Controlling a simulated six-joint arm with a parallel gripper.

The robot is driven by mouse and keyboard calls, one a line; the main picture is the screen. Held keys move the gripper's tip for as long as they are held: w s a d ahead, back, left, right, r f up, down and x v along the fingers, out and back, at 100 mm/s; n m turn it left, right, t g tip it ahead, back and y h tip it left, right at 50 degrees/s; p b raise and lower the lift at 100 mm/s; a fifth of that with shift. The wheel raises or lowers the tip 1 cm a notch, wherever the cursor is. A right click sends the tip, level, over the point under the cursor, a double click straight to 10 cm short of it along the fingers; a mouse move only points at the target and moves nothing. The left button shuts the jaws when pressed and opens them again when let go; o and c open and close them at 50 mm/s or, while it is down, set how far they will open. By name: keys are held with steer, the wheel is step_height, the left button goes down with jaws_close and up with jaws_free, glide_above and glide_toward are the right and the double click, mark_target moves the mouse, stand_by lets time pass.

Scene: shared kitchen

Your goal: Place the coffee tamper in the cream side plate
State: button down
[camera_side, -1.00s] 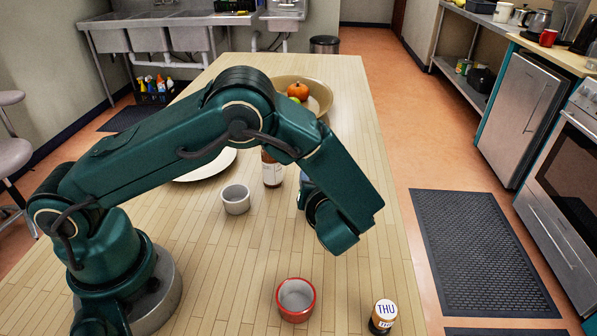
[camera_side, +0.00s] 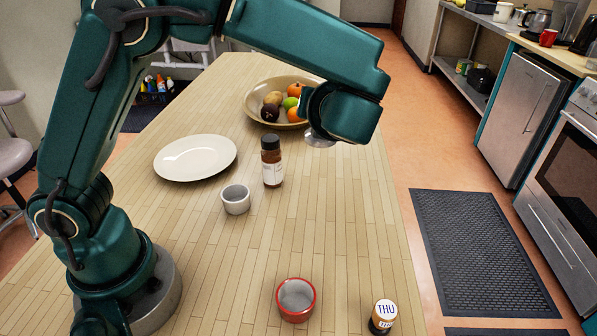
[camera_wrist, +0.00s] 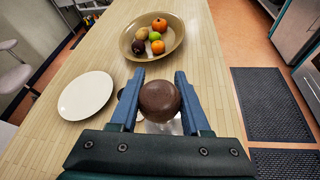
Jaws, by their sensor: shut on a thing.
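My gripper (camera_wrist: 157,82) is shut on the coffee tamper, whose round brown handle (camera_wrist: 159,100) sits between the two blue fingers in the wrist view. Its silvery base (camera_side: 320,138) shows below my gripper in the side view, held above the table. The rest of the tamper is hidden by my wrist. The cream side plate (camera_side: 195,158) lies flat and empty on the table, left of my gripper. It also shows in the wrist view (camera_wrist: 86,96), left of the fingers.
A tan bowl of fruit (camera_side: 254,101) stands behind my gripper. A brown bottle with a dark cap (camera_side: 272,163) stands between plate and gripper. A small grey cup (camera_side: 236,200), a red-rimmed cup (camera_side: 296,299) and a THU-labelled jar (camera_side: 382,316) stand nearer. The table's right side is mostly clear.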

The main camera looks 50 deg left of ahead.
steer(key=s+a+r+n+g+y, duration=0.1)
steer(key=s+a+n+g, duration=0.3)
steer(key=a, duration=0.7)
steer(key=s+a+r+n+g+y, duration=0.1)
steer(key=s+a+n+g+y, duration=0.1)
steer(key=s+a, duration=0.65)
steer(key=s+a+n+g+h, duration=0.1)
steer(key=s+a+n+g, duration=0.2)
steer(key=s+a, duration=0.35)
steer(key=s+a+n+g, duration=0.2)
steer(key=s+a+g, duration=0.15)
steer(key=s, duration=0.65)
glide_above(178, 166)
steer(key=shift+f, duration=8.4)
steer(key=shift+f, duration=0.1)
steer(key=shift+f, duration=0.35)
